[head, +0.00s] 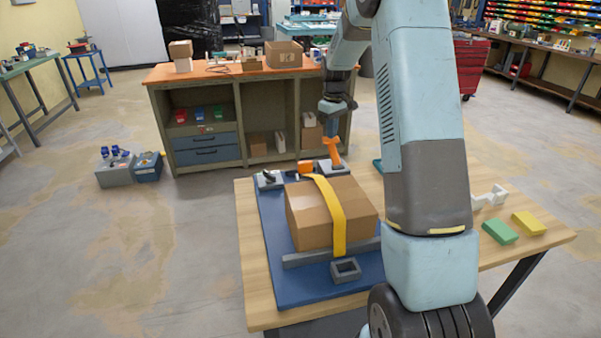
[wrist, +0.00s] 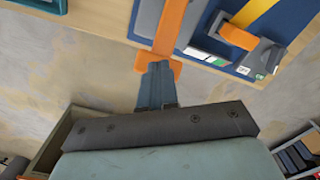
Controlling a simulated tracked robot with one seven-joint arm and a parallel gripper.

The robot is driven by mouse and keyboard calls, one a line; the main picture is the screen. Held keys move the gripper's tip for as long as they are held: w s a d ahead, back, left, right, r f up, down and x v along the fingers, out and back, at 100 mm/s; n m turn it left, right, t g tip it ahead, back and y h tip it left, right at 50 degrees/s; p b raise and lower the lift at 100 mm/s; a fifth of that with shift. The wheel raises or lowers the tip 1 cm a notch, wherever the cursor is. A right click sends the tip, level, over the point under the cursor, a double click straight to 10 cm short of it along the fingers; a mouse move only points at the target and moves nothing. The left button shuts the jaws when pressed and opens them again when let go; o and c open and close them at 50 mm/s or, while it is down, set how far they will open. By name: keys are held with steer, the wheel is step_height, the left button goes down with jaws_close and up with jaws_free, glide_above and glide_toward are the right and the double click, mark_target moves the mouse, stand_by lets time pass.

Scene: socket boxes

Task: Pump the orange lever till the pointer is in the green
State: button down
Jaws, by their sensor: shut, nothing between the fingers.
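The orange lever (head: 334,152) stands on a grey base at the far edge of the blue board. In the wrist view the lever (wrist: 171,30) ends in a wider crosspiece. My gripper (head: 332,134) is above the lever's top end. In the wrist view my gripper (wrist: 159,66) has its blue fingers together, with tips at the crosspiece; I cannot tell whether they touch. Nothing is held. A yellow strap (head: 325,195) runs over a cardboard box (head: 308,215). A small grey unit (head: 268,179) with a dark top sits left of the lever.
The blue board (head: 270,262) lies on a wooden table (head: 249,222). An orange part (head: 305,167) is by the strap. Green (head: 500,232) and yellow (head: 528,223) blocks lie right. A shelf bench (head: 208,149) stands behind.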

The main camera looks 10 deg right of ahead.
mark_target(331, 143)
steer(key=shift+f, duration=0.1)
stand_by(1.8)
stand_by(0.3)
steer(key=shift+f, duration=2.45)
steer(key=shift+r, duration=5.05)
steer(key=shift+r, duration=0.1)
